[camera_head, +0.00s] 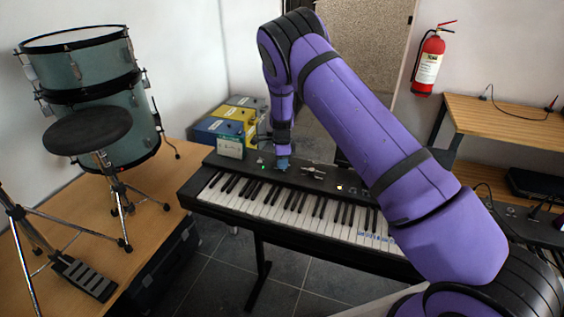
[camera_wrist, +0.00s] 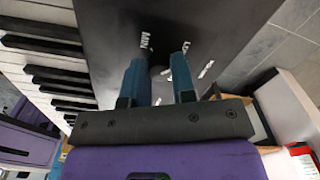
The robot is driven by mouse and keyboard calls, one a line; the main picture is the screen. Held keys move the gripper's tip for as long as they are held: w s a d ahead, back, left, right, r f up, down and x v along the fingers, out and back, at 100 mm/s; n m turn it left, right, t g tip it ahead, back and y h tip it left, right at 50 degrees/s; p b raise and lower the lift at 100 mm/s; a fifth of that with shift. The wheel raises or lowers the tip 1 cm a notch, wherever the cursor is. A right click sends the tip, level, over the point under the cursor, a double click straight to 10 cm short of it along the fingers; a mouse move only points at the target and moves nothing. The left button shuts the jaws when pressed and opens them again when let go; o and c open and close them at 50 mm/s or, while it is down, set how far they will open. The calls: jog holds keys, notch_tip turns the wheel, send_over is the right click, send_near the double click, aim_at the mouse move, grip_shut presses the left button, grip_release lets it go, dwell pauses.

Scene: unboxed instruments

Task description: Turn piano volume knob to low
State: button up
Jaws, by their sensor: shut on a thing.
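The piano (camera_head: 320,182) stands in the middle of the head view, its keys facing the front and its dark control panel behind them. My gripper (camera_head: 282,163) reaches down from above onto the left part of that panel. In the wrist view, the two blue fingers of my gripper (camera_wrist: 160,75) point at the dark panel (camera_wrist: 110,20), with white lettering beside them. The fingers are shut on a small dark knob (camera_wrist: 158,72) between them, mostly hidden. Its pointer direction cannot be made out.
A small box (camera_head: 230,149) stands at the panel's left end. Blue and yellow cases (camera_head: 220,128) lie behind it. A drum set (camera_head: 95,75) and a black stool (camera_head: 88,130) stand at left. A wooden desk (camera_head: 500,120) and a fire extinguisher (camera_head: 429,62) are at right.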

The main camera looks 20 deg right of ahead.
jog(key=shift+m, duration=0.3)
jog(key=o, duration=0.9)
notch_tip(320, 180, up, 11)
jog(key=shift+f, duration=0.1)
dwell(0.4)
